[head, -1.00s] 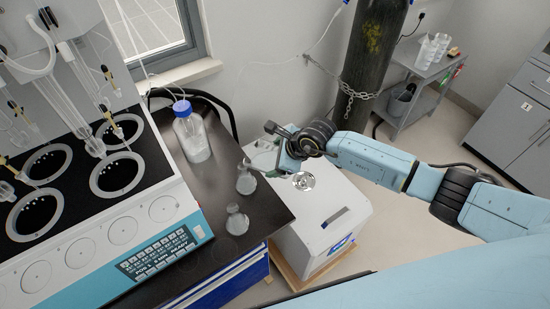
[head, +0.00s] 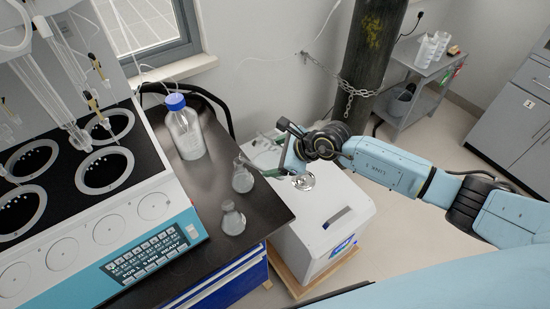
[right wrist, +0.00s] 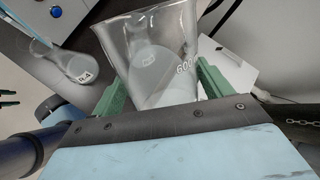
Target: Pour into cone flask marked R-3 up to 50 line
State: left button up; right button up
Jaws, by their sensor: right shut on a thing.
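My right gripper (right wrist: 165,88) is shut on a clear glass vessel (right wrist: 160,50) with a 600 mark and some clear liquid, tilted in the right wrist view. In the head view this gripper (head: 268,158) is beside the dark table's right edge, and the vessel is hard to make out. Two small cone flasks stand on the table: a rear flask (head: 242,180) close to the gripper and a front flask (head: 233,220).
A blue-capped bottle (head: 185,130) stands behind the flasks on the dark table (head: 265,208). A large distiller (head: 95,225) fills the left side. A white box (head: 325,235) is below the gripper, and a dark gas cylinder (head: 365,65) stands behind.

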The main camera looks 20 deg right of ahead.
jog(key=shift+r, duration=0.2)
jog(key=d+r+p, duration=0.2)
jog(key=d+r, duration=0.1)
jog(key=shift+s, duration=0.4)
jog(key=shift+s+d+r+p, duration=0.15)
jog(key=shift+d+r+p, duration=0.2)
jog(key=shift+d+p, duration=0.05)
jog(key=shift+f, duration=0.15)
notch_tip(320, 180, down, 3)
jog(key=t+y+b, duration=0.1)
jog(key=y+b, duration=0.1)
jog(key=b, duration=0.8)
jog(key=shift+a+m+y+b, duration=0.1)
jog(key=shift+m+y+b, duration=0.2)
jog(key=shift+y+b, duration=0.1)
jog(key=shift+b, duration=0.4)
jog(key=shift+r, duration=0.2)
